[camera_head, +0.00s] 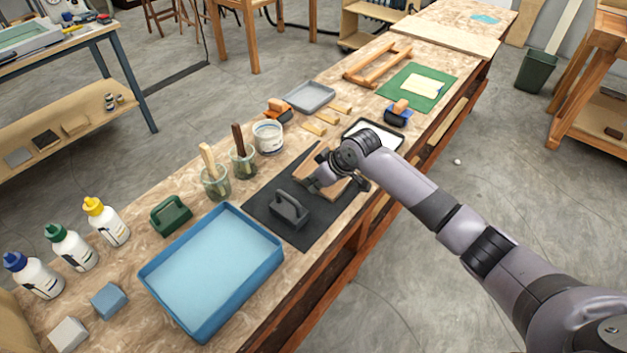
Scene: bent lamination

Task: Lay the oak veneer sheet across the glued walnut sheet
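My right gripper (322,177) is over brown wood sheet material (309,163) on the dark mat (262,204). The gripper and wrist cover much of the wood, so I cannot tell the oak veneer from the walnut sheet or see any glue. Another bit of the brown wood shows just below the gripper. The fingers are small and partly hidden, so I cannot tell whether they are open or hold a sheet. My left gripper is not in view.
A dark grey handled block (289,208) stands on the mat, near a blue tray (213,270). Brush jars (215,182), a white tub (268,136) and a green handled block (171,214) line the left. A black-rimmed white tray (385,134) lies beyond my wrist.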

